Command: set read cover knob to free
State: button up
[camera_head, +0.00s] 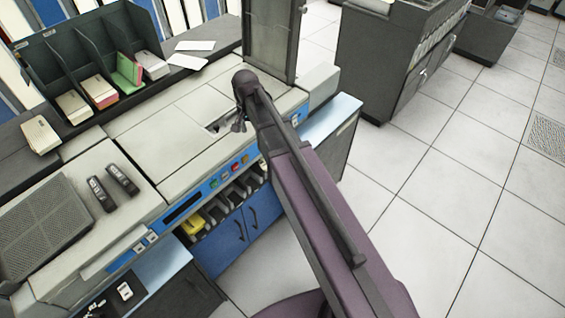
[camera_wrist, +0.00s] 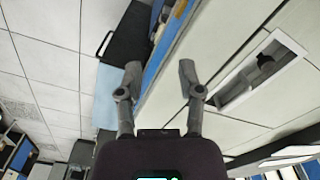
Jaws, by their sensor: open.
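A small dark knob (camera_wrist: 265,61) sits in a pale rectangular recess in the machine's top, to the right of my gripper in the wrist view. It looks like the read cover knob, but no label on it is readable. In the head view the recess (camera_head: 215,127) shows just left of my gripper, and the knob is hard to make out there. My gripper (camera_head: 239,124) hangs over the right part of the machine top (camera_head: 165,145). In the wrist view my gripper (camera_wrist: 158,76) has its two fingers spread apart with nothing between them. The fingers are apart from the knob.
A dark upright frame (camera_head: 271,42) stands behind my gripper. The blue front panel (camera_head: 196,192) carries coloured buttons, with card pockets below. A divided rack (camera_head: 92,78) holds card stacks at the back left. Open tiled floor (camera_head: 440,170) lies to the right.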

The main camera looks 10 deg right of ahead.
jog(key=s+d+f+n+b, duration=0.4)
jog(key=s+d, duration=0.4)
jog(key=s, duration=0.3)
jog(key=shift+f+b, duration=0.55)
jog(key=shift+f, duration=0.25)
jog(key=s+d+n, duration=0.1)
jog(key=s+d, duration=0.1)
jog(key=s, duration=0.1)
jog(key=shift+s+n, duration=0.2)
jog(key=shift+n, duration=0.2)
